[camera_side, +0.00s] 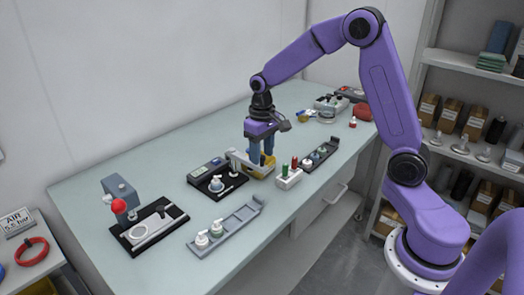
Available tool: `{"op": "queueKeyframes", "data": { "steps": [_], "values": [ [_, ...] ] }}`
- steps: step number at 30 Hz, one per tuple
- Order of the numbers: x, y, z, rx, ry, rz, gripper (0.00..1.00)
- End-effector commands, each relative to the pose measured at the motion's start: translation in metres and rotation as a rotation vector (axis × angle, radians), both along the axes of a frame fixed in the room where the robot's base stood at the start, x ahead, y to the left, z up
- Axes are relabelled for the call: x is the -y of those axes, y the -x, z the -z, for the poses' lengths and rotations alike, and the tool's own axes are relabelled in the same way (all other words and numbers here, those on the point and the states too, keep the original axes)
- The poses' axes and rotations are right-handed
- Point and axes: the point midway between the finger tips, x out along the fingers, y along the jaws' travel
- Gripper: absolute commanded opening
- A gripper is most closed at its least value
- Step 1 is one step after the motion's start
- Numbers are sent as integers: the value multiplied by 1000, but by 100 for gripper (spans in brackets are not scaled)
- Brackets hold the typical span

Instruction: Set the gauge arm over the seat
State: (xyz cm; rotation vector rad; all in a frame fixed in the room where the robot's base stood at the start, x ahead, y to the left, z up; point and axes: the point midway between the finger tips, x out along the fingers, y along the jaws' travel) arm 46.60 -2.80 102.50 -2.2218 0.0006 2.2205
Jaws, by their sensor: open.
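A gauge unit with a small display (205,168) stands on a black base near the middle of the table. A small pale round part, which looks like the seat (216,184), is on that base. A pale upright piece (235,160), possibly the gauge arm, stands at the right end of the unit, beside my gripper. My gripper (261,158) is open and points down, just right of the gauge unit.
A lever press with a red knob (118,205) stands at the left. A grey tray (225,228) with white caps lies in front. A white block with coloured pegs (289,179) and a dark tray (321,156) are at the right. The table's left middle is clear.

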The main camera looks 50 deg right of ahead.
Motion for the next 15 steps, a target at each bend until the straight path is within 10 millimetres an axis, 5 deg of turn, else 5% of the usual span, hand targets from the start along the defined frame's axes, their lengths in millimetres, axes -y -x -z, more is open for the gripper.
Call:
{"op": "queueKeyframes", "data": {
  "steps": [4,9,15],
  "values": [
    [0,0,0,0,0,0,48],
    [0,0,0,0,0,0,0],
    [-1,0,0,0,0,2,0]
  ]
}}
